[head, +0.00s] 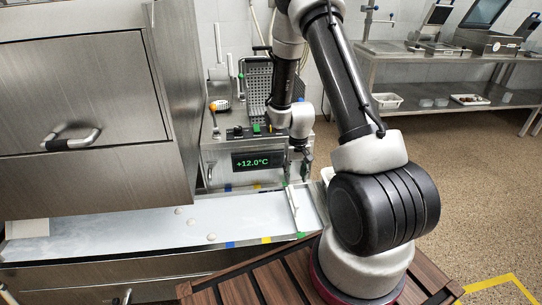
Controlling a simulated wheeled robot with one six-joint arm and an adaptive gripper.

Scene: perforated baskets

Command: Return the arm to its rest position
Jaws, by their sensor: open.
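My arm, with white joints and dark links, rises from its base at the right and bends over at the top of the head view. Its forearm comes down in front of a steel unit. My gripper (298,168) is small and dark at the arm's lower end, just right of a display (258,159) reading +12.0°C. It points down above the right part of a long pale steel surface (130,231). The jaws are open and I see nothing held between them. The fingertips are small and partly lost against the dark background.
A perforated metal basket (257,82) stands behind the forearm. A large steel cabinet (85,95) with a handle fills the left. Several small pale round pieces lie on the long surface. A steel bench (450,103) stands at the back right, with open floor in front of it.

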